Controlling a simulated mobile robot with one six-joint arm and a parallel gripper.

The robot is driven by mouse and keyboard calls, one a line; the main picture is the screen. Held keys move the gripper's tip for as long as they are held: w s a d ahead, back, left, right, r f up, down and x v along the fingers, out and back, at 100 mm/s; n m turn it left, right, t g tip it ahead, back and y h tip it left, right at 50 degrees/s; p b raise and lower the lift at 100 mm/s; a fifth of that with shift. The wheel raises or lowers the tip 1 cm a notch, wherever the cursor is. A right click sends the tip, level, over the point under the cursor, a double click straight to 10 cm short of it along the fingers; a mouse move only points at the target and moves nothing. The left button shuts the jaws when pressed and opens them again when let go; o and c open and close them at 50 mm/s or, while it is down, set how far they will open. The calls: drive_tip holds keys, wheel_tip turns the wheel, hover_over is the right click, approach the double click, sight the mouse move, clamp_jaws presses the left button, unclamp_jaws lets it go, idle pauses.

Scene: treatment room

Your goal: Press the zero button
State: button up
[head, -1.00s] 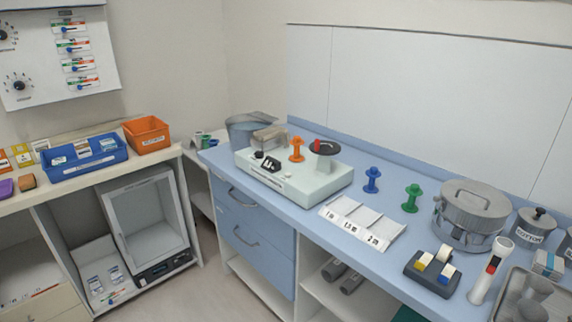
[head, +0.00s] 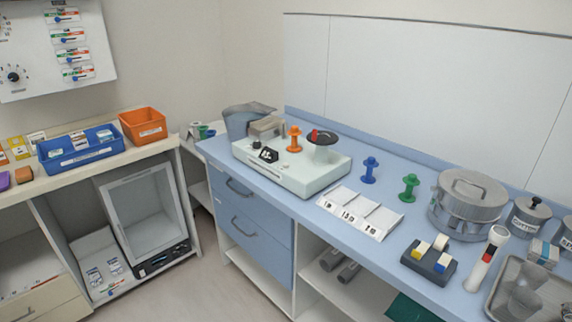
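A pale mint-white device (head: 325,180) stands on the blue counter, near its left end. On its top I see a small black panel with white marks (head: 268,155), a dark knob (head: 257,144), an orange spool-shaped piece (head: 294,139) and a grey post with a dark disc and a red part (head: 321,140). No label reading zero can be made out at this size, so I cannot tell which part is the zero button. My gripper is not in view.
On the blue counter (head: 224,158), a white three-slot tray (head: 352,222), blue spool (head: 369,171), green spool (head: 409,187) and lidded metal pot (head: 470,205) stand right of the device. A grey bin (head: 240,120) stands behind its left end. Open floor (head: 190,285) lies in front.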

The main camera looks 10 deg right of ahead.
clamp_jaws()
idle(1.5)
